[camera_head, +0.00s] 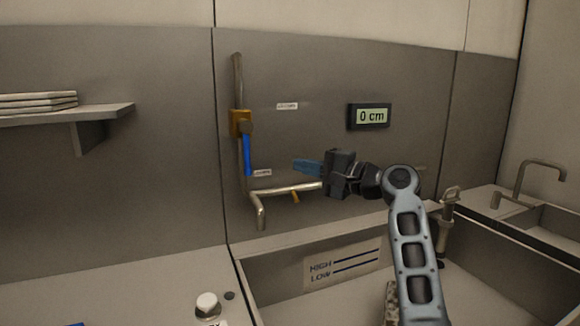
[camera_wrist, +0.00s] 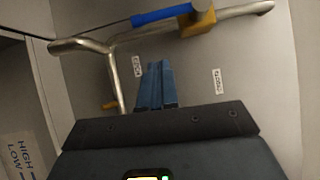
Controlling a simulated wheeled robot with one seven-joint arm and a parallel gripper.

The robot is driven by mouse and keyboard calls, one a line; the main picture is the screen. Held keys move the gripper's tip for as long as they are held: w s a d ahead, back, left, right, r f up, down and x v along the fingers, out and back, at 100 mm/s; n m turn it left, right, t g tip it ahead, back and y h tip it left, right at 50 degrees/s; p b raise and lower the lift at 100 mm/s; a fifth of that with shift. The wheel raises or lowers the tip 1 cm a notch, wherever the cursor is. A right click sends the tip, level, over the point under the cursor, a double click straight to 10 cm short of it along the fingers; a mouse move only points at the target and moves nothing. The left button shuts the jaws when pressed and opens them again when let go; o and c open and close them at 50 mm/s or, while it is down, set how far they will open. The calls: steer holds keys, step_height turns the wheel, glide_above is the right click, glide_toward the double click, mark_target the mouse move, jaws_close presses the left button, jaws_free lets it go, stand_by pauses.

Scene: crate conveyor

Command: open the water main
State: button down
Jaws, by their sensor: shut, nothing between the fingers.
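A brass valve body (camera_head: 240,122) sits on a vertical metal pipe (camera_head: 238,75) on the grey wall. Its blue lever (camera_head: 247,153) hangs down, almost along the pipe, its lower end beside a small white label (camera_head: 262,172). Another white label (camera_head: 287,105) is higher, to the right; neither can be read surely. In the wrist view the blue lever (camera_wrist: 160,15) and brass body (camera_wrist: 198,18) are at the top, beyond my fingers. My gripper (camera_head: 305,166) is right of the lever, apart from it, its blue fingers pointing left. The fingers (camera_wrist: 155,85) are together and empty.
A display (camera_head: 369,116) reads "0 cm". The pipe bends into a horizontal spout with a small yellow handle (camera_head: 295,197), close below my gripper. A basin with a HIGH/LOW plate (camera_head: 342,265) lies beneath. A shelf (camera_head: 105,111) is at left. The wall between lever and fingers is clear.

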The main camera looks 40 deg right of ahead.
steer(key=shift+v, duration=1.35)
